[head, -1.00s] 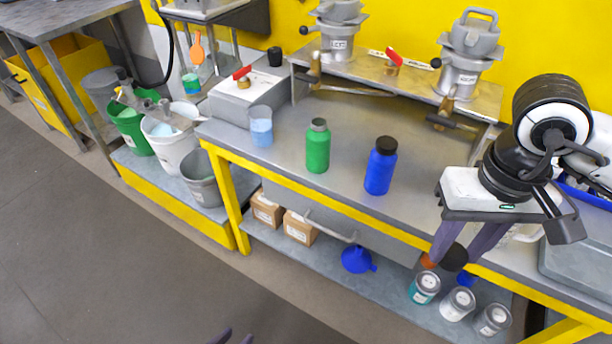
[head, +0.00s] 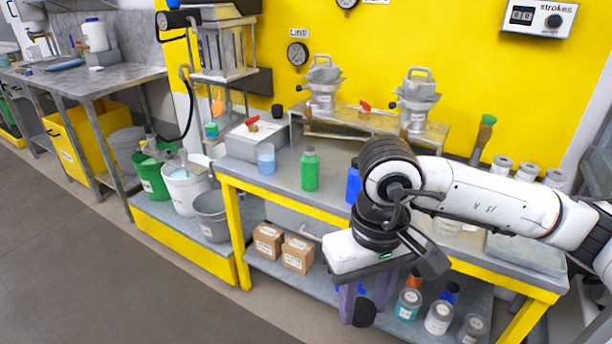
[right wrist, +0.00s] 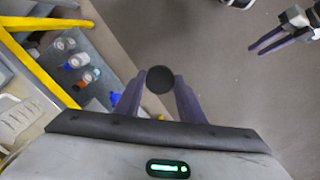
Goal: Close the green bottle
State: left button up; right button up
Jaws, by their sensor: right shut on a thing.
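The green bottle (head: 310,172) stands upright on the metal workbench (head: 275,178). Its neck is too small to make out clearly. My right gripper (head: 361,306) is shut on a round black cap (head: 364,313), in front of the bench and lower than its top, to the right of the bottle. The cap also shows between the fingertips in the right wrist view (right wrist: 159,79). My left gripper (right wrist: 262,46) shows at the upper right of the right wrist view, empty, its two fingers apart; it is out of the head view.
A blue bottle (head: 353,184) stands right of the green one, partly hidden by my right arm. A beaker of blue liquid (head: 266,158) stands to its left. Two agitators (head: 323,85) (head: 416,100) stand on a raised shelf behind. Boxes (head: 297,254) and tins (head: 439,318) fill the lower shelf.

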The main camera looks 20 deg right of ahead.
aim_at(309, 161)
jog(key=z, duration=0.8)
jog(key=i, duration=0.9)
jog(key=z, duration=0.2)
